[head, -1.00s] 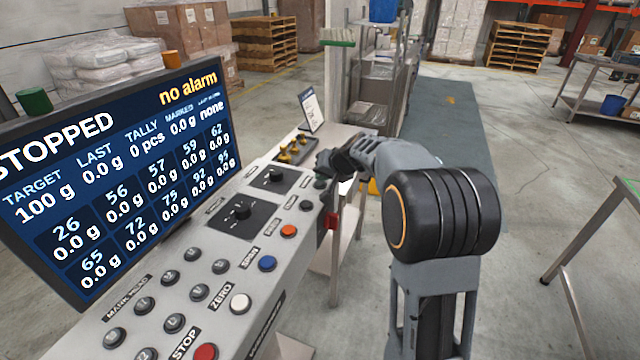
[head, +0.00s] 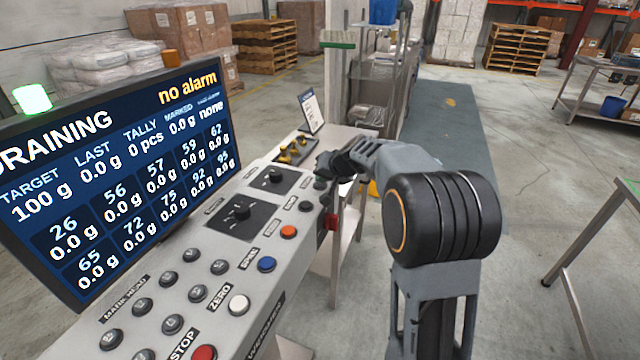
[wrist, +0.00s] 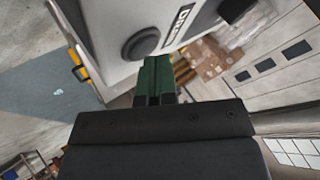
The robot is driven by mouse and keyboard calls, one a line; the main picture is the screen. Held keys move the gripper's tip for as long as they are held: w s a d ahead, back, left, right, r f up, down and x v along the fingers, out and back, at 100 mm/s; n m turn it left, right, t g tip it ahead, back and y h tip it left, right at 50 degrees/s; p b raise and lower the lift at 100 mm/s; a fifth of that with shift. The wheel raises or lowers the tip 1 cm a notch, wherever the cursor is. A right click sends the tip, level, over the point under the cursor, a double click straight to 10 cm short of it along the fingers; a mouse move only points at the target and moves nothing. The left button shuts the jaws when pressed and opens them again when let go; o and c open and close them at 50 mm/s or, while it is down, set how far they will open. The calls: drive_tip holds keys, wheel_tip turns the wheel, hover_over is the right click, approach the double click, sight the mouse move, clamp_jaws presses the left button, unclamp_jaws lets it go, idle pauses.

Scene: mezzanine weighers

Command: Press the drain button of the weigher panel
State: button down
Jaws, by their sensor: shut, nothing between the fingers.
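The weigher panel (head: 215,262) is a long grey slanted console in the head view, with its display (head: 120,165) reading DRAINING and "no alarm". My gripper (head: 322,168) is at the console's far right end, beside a dark button (head: 320,183). In the wrist view my shut, empty gripper (wrist: 155,72) shows its green fingers close to a dark round button (wrist: 140,42). A label starting "DRA" (wrist: 180,22) is beside that button; its end is cut off or hard to read. I cannot tell whether the fingertips touch the button.
A lit green lamp (head: 33,98) stands above the display. Orange (head: 289,231), blue (head: 267,264), white (head: 239,304) and red (head: 204,353) buttons line the console, near two dark knobs (head: 240,212). A red part (head: 333,221) sticks out at the console's end.

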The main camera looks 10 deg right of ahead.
drive_tip(key=shift+r, duration=0.1)
drive_tip(key=shift+r+p, duration=0.4)
drive_tip(key=shift+r, duration=0.3)
drive_tip(key=shift+r, duration=0.1)
drive_tip(key=shift+r+p, duration=1.7)
drive_tip(key=shift+r, duration=0.75)
